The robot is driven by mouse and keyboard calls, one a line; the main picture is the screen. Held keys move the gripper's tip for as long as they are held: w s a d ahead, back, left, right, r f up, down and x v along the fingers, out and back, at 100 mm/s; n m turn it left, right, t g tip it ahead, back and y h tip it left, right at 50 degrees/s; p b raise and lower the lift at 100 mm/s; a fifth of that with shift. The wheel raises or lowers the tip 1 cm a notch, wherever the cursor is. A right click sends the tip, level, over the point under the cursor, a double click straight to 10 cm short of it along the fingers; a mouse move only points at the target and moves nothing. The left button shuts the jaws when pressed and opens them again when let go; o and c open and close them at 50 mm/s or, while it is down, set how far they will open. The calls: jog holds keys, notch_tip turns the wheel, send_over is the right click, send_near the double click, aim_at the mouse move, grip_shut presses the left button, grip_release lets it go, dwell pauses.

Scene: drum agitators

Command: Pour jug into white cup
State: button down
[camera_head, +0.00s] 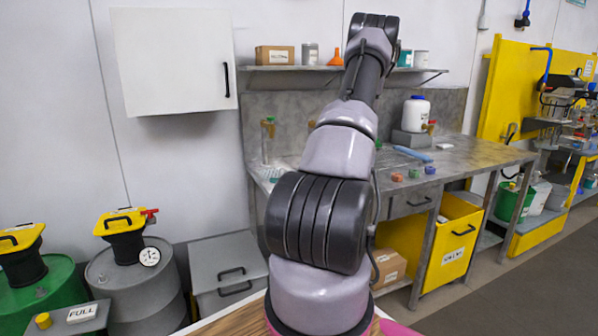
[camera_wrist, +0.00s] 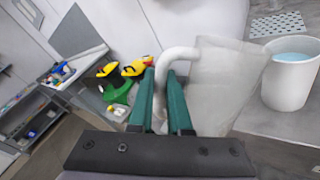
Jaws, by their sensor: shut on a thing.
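In the wrist view, my gripper (camera_wrist: 165,95) has its two green fingers shut on the pale curved handle of a translucent jug (camera_wrist: 219,88). The jug's body is to the right of the fingers. I cannot make out any liquid in it. Light blue liquid shows inside the cup. In the head view my arm covers the middle, and the gripper, the jug and this cup do not show there.
A perforated grey plate (camera_wrist: 277,24) lies behind the cup. In the head view, the grey workbench (camera_head: 470,155) holds a white container (camera_head: 415,114) and small coloured items. A shelf (camera_head: 290,68) hangs above. Drums (camera_head: 135,283) with yellow tops stand at the left.

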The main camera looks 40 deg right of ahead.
jog(key=s+a+f+n+t+p, duration=0.1)
jog(key=s+a+f+n+p, duration=0.1)
jog(key=a+f+n, duration=0.2)
jog(key=shift+s+f+n, duration=0.25)
jog(key=shift+f+n, duration=0.45)
jog(key=shift+n, duration=0.3)
